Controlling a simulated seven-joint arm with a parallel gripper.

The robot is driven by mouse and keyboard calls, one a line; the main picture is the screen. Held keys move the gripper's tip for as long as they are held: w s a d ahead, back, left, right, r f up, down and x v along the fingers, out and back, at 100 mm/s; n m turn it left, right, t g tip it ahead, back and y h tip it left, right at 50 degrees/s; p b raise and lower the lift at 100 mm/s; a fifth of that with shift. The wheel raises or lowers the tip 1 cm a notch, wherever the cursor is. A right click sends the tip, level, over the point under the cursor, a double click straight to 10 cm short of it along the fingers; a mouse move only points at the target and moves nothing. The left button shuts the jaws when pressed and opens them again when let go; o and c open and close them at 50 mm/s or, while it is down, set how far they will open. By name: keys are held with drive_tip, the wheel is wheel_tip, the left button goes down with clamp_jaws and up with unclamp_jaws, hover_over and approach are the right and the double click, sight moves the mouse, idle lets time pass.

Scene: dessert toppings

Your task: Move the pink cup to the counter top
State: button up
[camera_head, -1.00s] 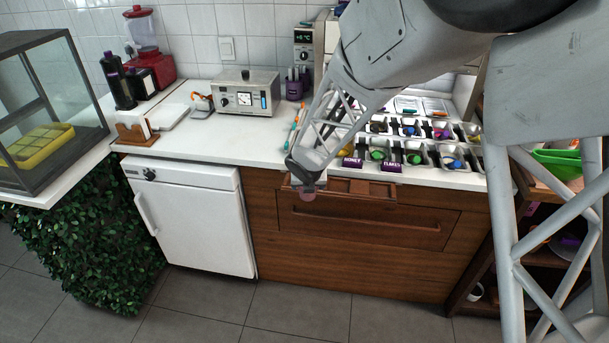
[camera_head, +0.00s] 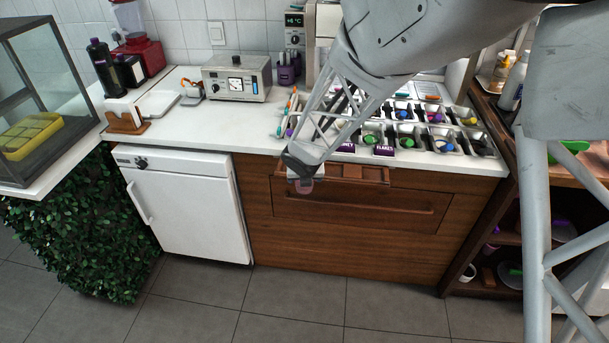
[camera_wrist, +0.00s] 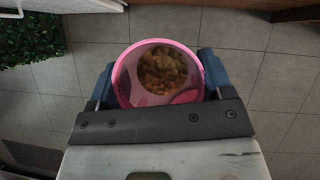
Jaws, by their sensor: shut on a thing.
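The pink cup (camera_wrist: 161,50) is held between the two fingers of my gripper (camera_wrist: 158,82) in the wrist view. Its open top faces the wrist camera, and yellow-brown crumbs lie inside. In the head view the cup (camera_head: 305,187) shows small and pinkish below my gripper (camera_head: 303,172), in front of the wooden cabinet and lower than the counter edge. The white counter top (camera_head: 215,124) is behind and above it. The wrist view shows grey floor tiles below the cup.
A grey device (camera_head: 237,77) stands at the back of the counter. Topping trays (camera_head: 440,142) fill its right part. A napkin holder (camera_head: 124,117) is at the left. The counter in front of the device is clear. A wooden drawer (camera_head: 362,175) is near the gripper.

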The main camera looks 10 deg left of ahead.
drive_tip(key=w+a+r, duration=0.1)
drive_tip(key=w+a, duration=0.2)
drive_tip(key=w, duration=0.2)
drive_tip(key=w+a+r, duration=0.2)
drive_tip(key=w+a, duration=0.1)
drive_tip(key=w, duration=0.2)
drive_tip(key=w+a+r, duration=0.1)
drive_tip(key=w+a, duration=0.3)
drive_tip(key=w, duration=0.1)
drive_tip(key=shift+a+r, duration=0.1)
drive_tip(key=shift+r, duration=0.15)
drive_tip(key=w+a+r, duration=0.1)
drive_tip(key=w+a, duration=0.2)
drive_tip(key=w+a+r, duration=0.1)
drive_tip(key=w+a, duration=0.2)
drive_tip(key=w+a+r, duration=0.1)
drive_tip(key=w+a, duration=0.2)
drive_tip(key=w, duration=0.1)
drive_tip(key=shift+a, duration=0.15)
drive_tip(key=shift+f, duration=0.25)
drive_tip(key=shift+f, duration=2.65)
drive_tip(key=shift+f, duration=1.4)
idle(0.8)
